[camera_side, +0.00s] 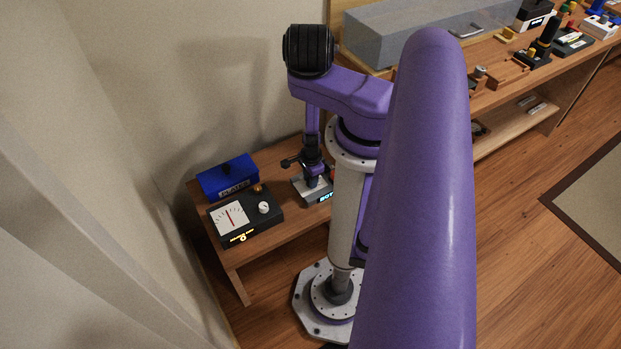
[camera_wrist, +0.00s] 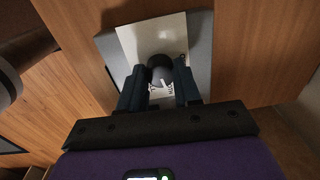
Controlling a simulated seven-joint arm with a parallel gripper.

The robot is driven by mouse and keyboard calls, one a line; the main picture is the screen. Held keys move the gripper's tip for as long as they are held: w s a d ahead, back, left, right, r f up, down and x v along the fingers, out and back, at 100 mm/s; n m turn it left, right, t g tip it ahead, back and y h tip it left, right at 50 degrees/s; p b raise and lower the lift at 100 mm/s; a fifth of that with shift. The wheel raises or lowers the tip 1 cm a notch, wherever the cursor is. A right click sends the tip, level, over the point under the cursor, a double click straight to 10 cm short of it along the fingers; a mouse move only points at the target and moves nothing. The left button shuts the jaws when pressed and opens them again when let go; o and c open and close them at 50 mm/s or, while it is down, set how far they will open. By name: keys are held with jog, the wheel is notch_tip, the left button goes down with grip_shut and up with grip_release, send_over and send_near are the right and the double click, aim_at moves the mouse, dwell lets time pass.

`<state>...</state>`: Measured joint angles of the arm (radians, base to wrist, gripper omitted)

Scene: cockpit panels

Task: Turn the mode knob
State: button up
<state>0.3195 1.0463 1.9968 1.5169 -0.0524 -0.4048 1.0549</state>
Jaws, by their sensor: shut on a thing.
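The mode knob (camera_wrist: 160,66) is a dark round knob on a pale plate (camera_wrist: 150,37), which has dark markings beside the knob. The plate sits on a grey panel box (camera_wrist: 201,50). My gripper (camera_wrist: 160,79) has a finger on each side of the knob and is shut on it. In the side view my gripper (camera_side: 313,179) points down at a grey box (camera_side: 318,196) with a lit blue label, on the small wooden table. The knob itself is mostly hidden there by my gripper.
A dark box (camera_side: 268,229) with a white dial and a white knob stands to the left on the table. A blue box (camera_side: 228,179) is behind it by the wall. My own arm hides the table's right side. A long bench (camera_side: 490,84) holds several devices.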

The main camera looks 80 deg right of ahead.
dwell(0.3)
jog(key=o, duration=1.1)
jog(key=shift+c, duration=0.2)
notch_tip(320, 180, up, 17)
jog(key=shift+s+a+r, duration=0.2)
